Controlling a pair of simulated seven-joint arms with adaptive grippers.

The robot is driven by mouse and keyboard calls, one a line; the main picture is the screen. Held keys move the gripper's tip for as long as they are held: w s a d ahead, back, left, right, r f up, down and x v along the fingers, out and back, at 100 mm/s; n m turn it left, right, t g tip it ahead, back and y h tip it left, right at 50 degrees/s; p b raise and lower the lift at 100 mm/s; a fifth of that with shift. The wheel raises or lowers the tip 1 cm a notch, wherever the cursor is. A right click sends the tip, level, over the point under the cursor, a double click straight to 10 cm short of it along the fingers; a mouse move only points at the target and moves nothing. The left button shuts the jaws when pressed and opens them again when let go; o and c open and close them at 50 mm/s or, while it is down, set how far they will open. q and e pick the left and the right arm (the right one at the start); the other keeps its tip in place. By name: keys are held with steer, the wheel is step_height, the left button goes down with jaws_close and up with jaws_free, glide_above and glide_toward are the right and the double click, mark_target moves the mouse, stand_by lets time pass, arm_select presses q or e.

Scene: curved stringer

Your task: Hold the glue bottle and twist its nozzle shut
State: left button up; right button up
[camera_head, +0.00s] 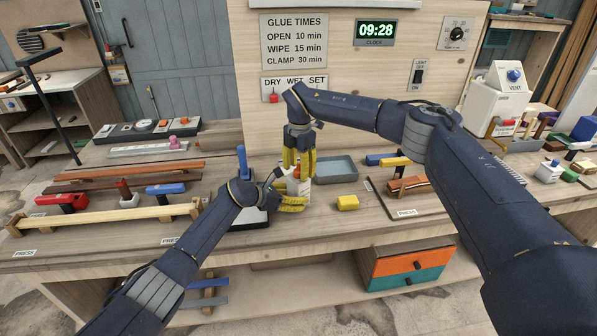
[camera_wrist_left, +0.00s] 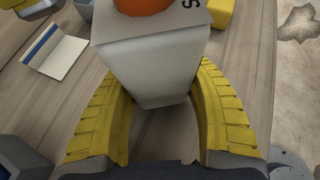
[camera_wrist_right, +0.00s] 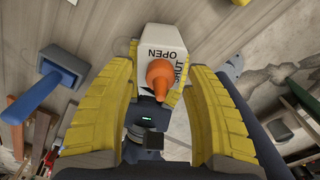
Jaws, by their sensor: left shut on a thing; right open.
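The white glue bottle (camera_head: 297,188) stands upright at the bench front, partly hidden by my grippers in the head view. In the left wrist view, my left gripper (camera_wrist_left: 160,80) is shut on the white bottle body (camera_wrist_left: 155,65), one yellow finger on each side. The orange nozzle (camera_wrist_right: 160,75) points up towards the right wrist camera, above a top face marked OPEN and SHUT. My right gripper (camera_head: 299,160) points down over the bottle from above. In the right wrist view its yellow fingers are open on either side of the nozzle, with gaps between.
A yellow block (camera_head: 348,203) lies just right of the bottle, and a grey tray (camera_head: 336,169) lies behind it. A blue-handled tool (camera_head: 243,163) stands close on the left. Clamps and wood strips (camera_head: 110,215) fill the left bench.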

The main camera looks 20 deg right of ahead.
step_height(320, 180, up, 11)
steer(key=shift+d+r, duration=0.1)
stand_by(0.4)
arm_select(q)
steer(key=o, duration=1.5)
steer(key=shift+o, duration=0.2)
steer(key=shift+a+r, duration=0.1)
steer(key=shift+a, duration=0.05)
steer(key=shift+v, duration=2.3)
steer(key=v, duration=1.2)
steer(key=shift+a, duration=0.1)
